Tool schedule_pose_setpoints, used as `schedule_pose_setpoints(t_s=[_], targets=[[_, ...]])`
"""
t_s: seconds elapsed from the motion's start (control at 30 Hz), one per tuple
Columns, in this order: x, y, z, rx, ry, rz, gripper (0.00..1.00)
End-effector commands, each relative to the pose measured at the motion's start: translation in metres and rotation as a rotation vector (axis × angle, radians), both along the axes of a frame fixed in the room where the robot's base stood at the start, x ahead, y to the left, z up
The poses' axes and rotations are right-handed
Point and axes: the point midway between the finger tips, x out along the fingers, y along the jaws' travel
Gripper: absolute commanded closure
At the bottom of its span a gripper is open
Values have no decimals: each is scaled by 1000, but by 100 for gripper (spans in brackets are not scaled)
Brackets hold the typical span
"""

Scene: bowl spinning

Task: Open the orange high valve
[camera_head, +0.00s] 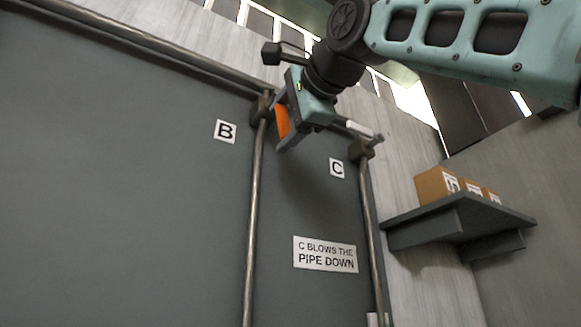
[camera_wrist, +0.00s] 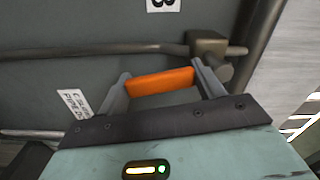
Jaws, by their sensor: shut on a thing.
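The orange valve handle (camera_head: 282,121) is high on the dark panel, at the pipe junction near label B. My gripper (camera_head: 285,125) is at the handle with its fingers on either side of it. In the wrist view the orange handle (camera_wrist: 160,81) spans between the two grey fingertips, and my gripper (camera_wrist: 162,85) is shut on it. The valve body (camera_wrist: 207,45) shows just beyond the right finger. In the head view my gripper hides part of the handle and valve.
A second valve body (camera_head: 361,148) with a pale handle stands right of label C (camera_head: 337,168). A sign (camera_head: 325,254) reads "C BLOWS THE PIPE DOWN". Steel pipes (camera_head: 253,220) run along the panel. A wall shelf (camera_head: 459,216) with several boxes (camera_head: 437,186) juts out at right.

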Motion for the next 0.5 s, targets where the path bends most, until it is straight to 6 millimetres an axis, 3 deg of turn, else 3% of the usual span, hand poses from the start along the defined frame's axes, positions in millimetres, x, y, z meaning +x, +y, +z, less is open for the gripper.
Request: schedule_pose_setpoints(t_s=[0.5], targets=[[-7, 11, -2, 170, 117, 0, 74]])
